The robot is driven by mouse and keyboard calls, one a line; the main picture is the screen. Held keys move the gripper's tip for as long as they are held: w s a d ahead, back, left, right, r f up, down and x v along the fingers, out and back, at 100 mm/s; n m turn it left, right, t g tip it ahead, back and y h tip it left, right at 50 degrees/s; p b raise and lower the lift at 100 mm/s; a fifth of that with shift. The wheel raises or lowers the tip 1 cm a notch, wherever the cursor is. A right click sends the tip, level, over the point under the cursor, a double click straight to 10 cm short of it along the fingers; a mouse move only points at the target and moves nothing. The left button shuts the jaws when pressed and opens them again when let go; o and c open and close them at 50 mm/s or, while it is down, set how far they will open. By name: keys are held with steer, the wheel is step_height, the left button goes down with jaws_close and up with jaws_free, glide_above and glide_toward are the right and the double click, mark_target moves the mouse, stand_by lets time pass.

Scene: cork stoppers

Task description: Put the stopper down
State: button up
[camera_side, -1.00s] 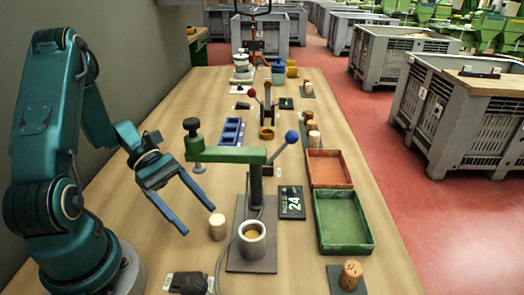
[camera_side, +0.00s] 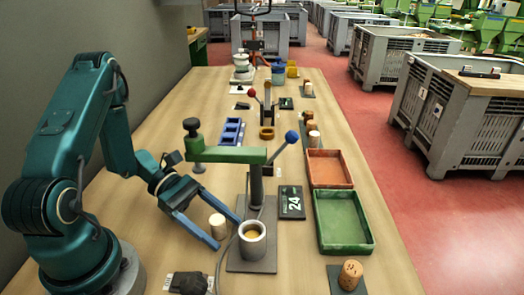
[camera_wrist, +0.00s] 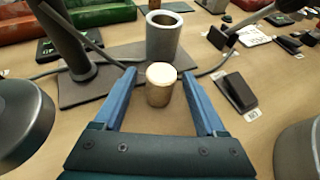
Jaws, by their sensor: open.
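A pale cork stopper (camera_side: 217,227) stands upright on the wooden table, just left of the metal cup (camera_side: 252,240) on the press base. It also shows in the wrist view (camera_wrist: 160,84), near the tips of my fingers. My gripper (camera_side: 227,233) is open and low over the table, with one blue finger on each side of the stopper. In the wrist view there is a gap between the stopper and each finger (camera_wrist: 158,95), so neither finger touches it. The stopper's foot is partly hard to make out.
The green press (camera_side: 226,155) with its blue-knobbed lever stands beside the gripper. A green tray (camera_side: 370,247) and an orange tray (camera_side: 347,183) lie to the right. Another cork (camera_side: 350,274) stands at the front right. A dark device (camera_side: 188,283) lies at the front edge.

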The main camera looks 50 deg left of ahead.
jaws_close()
